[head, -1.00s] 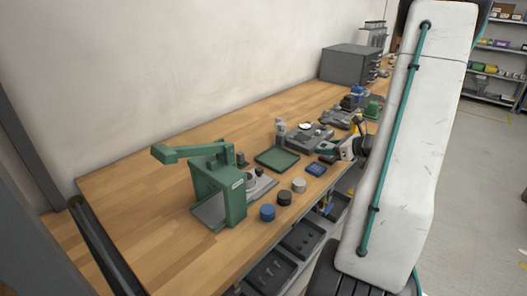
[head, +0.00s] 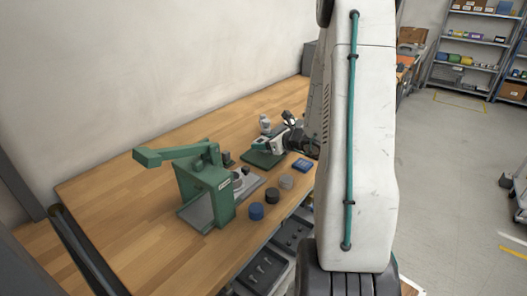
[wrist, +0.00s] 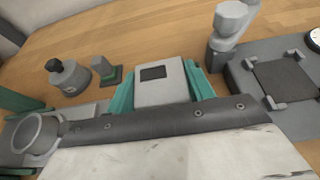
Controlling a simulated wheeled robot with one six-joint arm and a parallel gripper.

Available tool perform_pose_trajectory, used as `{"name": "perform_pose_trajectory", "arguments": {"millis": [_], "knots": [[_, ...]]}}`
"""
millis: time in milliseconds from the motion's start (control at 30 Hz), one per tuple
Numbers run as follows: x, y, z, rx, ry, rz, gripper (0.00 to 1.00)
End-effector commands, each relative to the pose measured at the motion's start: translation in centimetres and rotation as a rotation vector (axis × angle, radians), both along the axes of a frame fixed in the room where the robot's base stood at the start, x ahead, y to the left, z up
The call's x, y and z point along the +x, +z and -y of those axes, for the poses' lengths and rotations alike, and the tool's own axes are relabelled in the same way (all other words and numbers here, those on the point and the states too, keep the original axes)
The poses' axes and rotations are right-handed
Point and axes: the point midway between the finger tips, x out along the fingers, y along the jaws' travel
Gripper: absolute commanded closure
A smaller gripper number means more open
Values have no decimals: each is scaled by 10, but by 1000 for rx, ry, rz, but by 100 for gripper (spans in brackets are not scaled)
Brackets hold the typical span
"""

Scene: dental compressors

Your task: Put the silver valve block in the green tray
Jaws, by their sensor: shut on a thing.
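The silver valve block (wrist: 160,88), a light grey box with a dark rectangular opening on top, sits between the teal fingers in the wrist view. My gripper (head: 262,145) is shut on it. In the head view my gripper is over the green tray (head: 257,161), and the block is too small there to make out clearly. The tray's front part shows below the gripper; the rest is covered. The tray is hidden in the wrist view. I cannot tell the height of the block above the tray.
A green press (head: 205,185) stands left of the tray. Blue (head: 256,211), black (head: 272,195) and grey (head: 287,182) round pieces and a blue item (head: 302,165) line the bench front. A grey upright fitting (wrist: 228,30) stands behind. The bench's left part is clear.

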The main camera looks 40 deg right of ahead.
Motion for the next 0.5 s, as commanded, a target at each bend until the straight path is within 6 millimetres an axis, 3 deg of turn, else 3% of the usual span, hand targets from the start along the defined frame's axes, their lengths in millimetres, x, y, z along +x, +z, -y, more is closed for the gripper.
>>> {"name": "perform_pose_trajectory", "arguments": {"millis": [233, 500], "knots": [[2, -34, -2, 2, 1, 0, 76], [2, -35, -1, 0, 1, 1, 76]]}}
